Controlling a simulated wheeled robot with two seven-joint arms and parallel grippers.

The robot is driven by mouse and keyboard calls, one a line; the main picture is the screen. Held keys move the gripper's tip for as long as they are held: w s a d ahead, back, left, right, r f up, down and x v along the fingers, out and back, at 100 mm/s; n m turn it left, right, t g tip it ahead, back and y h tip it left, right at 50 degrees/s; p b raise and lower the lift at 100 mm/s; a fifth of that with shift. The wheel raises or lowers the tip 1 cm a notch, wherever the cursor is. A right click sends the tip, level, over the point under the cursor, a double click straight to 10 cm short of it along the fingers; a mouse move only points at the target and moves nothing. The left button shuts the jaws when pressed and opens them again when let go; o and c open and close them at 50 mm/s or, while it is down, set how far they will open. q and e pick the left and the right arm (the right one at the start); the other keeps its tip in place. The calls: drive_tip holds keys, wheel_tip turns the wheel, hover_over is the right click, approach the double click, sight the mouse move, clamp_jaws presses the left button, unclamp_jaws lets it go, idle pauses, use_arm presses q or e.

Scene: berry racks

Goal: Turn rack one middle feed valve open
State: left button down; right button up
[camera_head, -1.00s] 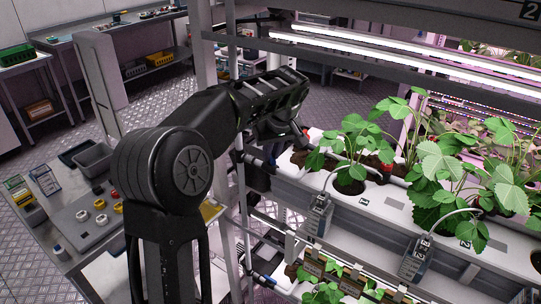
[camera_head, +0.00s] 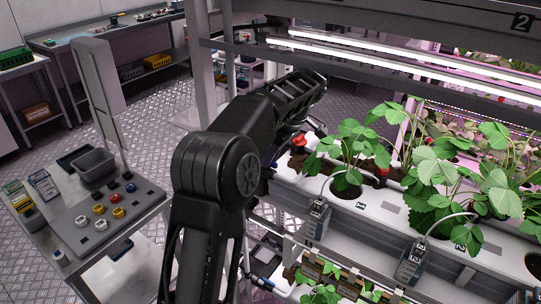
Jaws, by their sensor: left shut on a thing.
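My left arm rises from the bottom middle and bends over toward the near end of the rack's middle trough (camera_head: 345,212). My left gripper (camera_head: 284,138) hangs down at that trough end, mostly hidden behind my own dark arm. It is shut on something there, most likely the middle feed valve. The valve's handle is hidden, so its angle cannot be told. A red knob-like part (camera_head: 299,141) shows just right of the gripper. My right gripper is not in view.
Strawberry plants (camera_head: 350,145) stand in the trough right of the gripper. Light tubes (camera_head: 390,55) and a shelf beam run above. A lower planted trough (camera_head: 320,290) lies below. A grey cart (camera_head: 100,220) with coloured knobs and a bin stands left. Floor is open behind.

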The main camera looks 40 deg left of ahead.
use_arm(q)
drive_tip(key=c, duration=1.4)
unclamp_jaws()
drive_tip(key=shift+c, duration=0.2)
drive_tip(key=shift+m, duration=0.3)
